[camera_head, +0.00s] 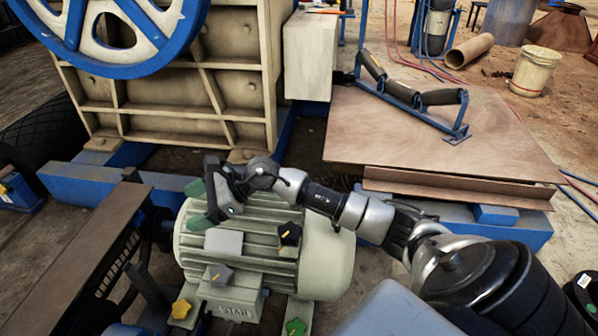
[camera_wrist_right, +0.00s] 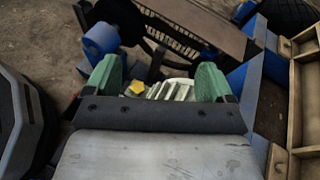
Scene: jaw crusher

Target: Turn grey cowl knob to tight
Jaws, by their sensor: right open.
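The grey star-shaped knob (camera_head: 219,275) sits on the front of the pale green motor (camera_head: 321,260), above the label plate. A black knob (camera_head: 289,233), a yellow knob (camera_head: 181,308) and a green knob (camera_head: 295,327) are also on or around the motor. My right gripper (camera_head: 197,206) is above the upper left of the motor, apart from the grey knob. Its green-padded fingers are spread and empty. In the right wrist view, the yellow knob (camera_wrist_right: 136,87) shows beyond the open fingers; the grey knob cannot be made out there. My left gripper is not in view.
The cream crusher body (camera_head: 185,95) with a blue-rimmed flywheel (camera_head: 120,30) stands behind the motor. A brown guard (camera_head: 75,250) runs along its left. A brown plate (camera_head: 430,140) carries a roller frame (camera_head: 415,95) at right. A bucket (camera_head: 535,70) stands far right.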

